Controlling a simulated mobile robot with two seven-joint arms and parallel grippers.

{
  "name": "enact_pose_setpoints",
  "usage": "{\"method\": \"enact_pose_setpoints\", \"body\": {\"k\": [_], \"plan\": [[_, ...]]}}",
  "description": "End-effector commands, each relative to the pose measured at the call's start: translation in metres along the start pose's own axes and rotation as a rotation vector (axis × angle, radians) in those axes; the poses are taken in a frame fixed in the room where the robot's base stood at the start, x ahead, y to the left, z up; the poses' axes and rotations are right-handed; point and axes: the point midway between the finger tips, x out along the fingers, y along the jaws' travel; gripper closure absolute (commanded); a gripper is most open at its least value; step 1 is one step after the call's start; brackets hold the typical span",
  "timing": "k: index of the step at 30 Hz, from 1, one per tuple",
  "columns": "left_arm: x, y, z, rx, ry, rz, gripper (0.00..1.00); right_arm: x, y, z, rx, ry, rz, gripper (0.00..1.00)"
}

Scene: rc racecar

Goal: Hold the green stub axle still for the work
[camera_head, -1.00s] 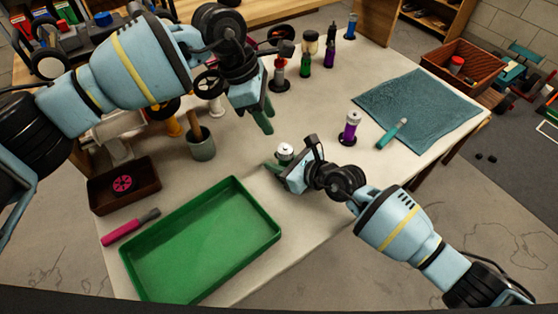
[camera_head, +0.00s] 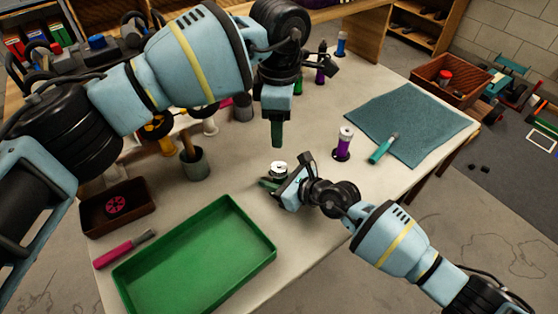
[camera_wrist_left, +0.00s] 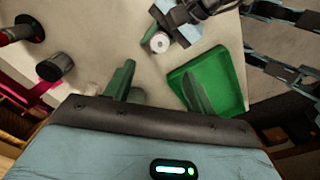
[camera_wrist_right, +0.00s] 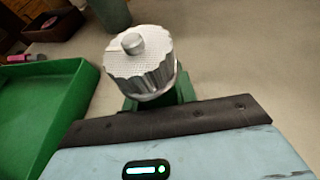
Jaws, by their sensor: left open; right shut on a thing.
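My left gripper (camera_head: 277,133) points down above the nut, open and empty. In the left wrist view its fingers (camera_wrist_left: 158,88) are spread, with the nut (camera_wrist_left: 159,42) beyond them.
A green tray (camera_head: 262,268) lies left of the axle, with a pink-handled tool (camera_head: 118,252) and a brown box (camera_head: 147,219) beside it. A purple part (camera_head: 342,147) and a teal mat (camera_head: 415,112) are to the right.

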Motion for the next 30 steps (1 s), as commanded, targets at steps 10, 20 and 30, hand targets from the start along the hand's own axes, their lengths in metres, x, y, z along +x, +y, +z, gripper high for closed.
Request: {"method": "enact_pose_setpoints", "body": {"k": [10,20,30], "plan": [[0.045,-0.001,0.000,0.000,-0.001,-0.004,0.45,0.000,0.000,0.000,0.000,0.000,0.001,0.97],[0.100,-0.001,0.000,-0.001,-0.001,-0.003,0.45,0.000,0.000,0.000,0.000,0.000,0.001,0.97],[0.120,0.000,0.000,0.000,-0.002,0.000,0.45,0.000,0.000,0.000,0.000,0.000,0.001,0.97]]}}
